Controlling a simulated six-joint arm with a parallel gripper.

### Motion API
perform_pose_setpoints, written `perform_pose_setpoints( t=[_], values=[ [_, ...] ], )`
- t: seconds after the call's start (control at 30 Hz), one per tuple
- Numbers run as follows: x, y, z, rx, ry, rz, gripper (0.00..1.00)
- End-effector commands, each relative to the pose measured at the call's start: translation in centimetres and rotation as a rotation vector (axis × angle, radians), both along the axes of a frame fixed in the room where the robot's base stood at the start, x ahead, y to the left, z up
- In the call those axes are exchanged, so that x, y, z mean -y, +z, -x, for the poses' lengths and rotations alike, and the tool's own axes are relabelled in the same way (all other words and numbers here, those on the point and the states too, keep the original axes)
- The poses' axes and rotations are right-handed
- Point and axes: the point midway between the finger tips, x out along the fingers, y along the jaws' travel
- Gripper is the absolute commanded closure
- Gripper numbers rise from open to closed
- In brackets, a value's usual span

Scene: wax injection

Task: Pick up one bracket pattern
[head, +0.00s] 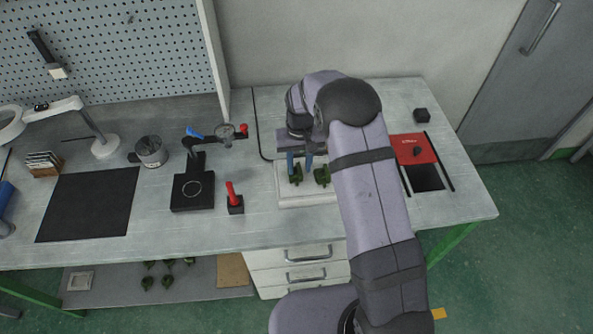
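Two dark green bracket patterns stand on a white block or tray (290,200) on the bench, left of my arm. One is the left bracket pattern (296,177); the other is the right bracket pattern (323,176), close beside my arm. My gripper (300,166) points down with its two blue fingers apart. It is just above and behind the left pattern, partly overlapping it in this view. I cannot tell whether a finger touches the pattern. My arm may hide more of the white tray.
A red-and-black device (414,149) and a small black block (421,115) are right of my arm. A red-handled tool (234,199), a black stand (192,191), a metal cup (151,152) and a black mat (88,205) are left. More green pieces (167,282) lie on the lower shelf.

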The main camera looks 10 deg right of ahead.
Motion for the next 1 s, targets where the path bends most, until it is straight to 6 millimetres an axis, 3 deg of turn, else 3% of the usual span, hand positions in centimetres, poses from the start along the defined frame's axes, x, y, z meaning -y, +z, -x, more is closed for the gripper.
perform_pose_setpoints(
  t=[0.2,0.33,0.77,1.0],
  values=[
    [0.0,-0.1,0.0,0.001,0.000,0.000,0.69],
    [0.0,0.0,0.0,0.001,0.000,0.000,1.00],
    [0.0,0.3,-0.1,0.002,0.000,0.000,1.00],
    [0.0,3.1,-0.2,0.006,0.000,0.000,1.00]
  ],
)
